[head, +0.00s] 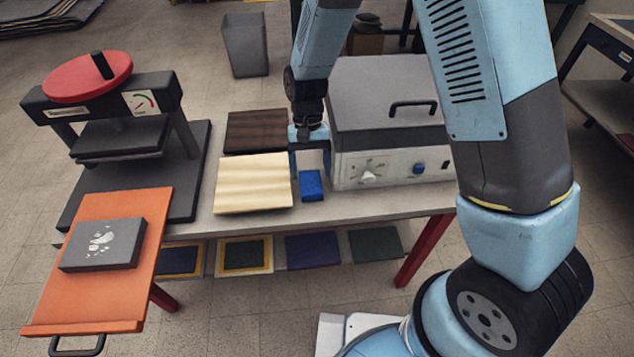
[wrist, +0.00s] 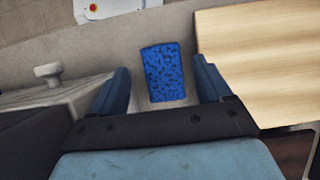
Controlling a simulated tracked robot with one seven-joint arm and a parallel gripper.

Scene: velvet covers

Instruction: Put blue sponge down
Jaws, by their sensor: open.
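The blue sponge (head: 311,186) lies flat on the grey table (head: 372,206), between the pale wooden board and the grey machine. In the wrist view the sponge (wrist: 163,72) shows whole, with its speckled top facing me. My gripper (head: 310,166) is above the table, just behind the sponge in the head view. In the wrist view my gripper (wrist: 164,88) is open, one finger on each side of the sponge's near end, with visible gaps. Nothing is held between the fingers. How high the fingertips are above the table is hard to tell.
The pale wooden board (head: 253,184) is close on the left, with a dark wooden board (head: 256,131) behind it. The grey machine (head: 390,135) with a knob stands close on the right. A red-topped press (head: 88,78) and an orange board (head: 105,258) are farther left.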

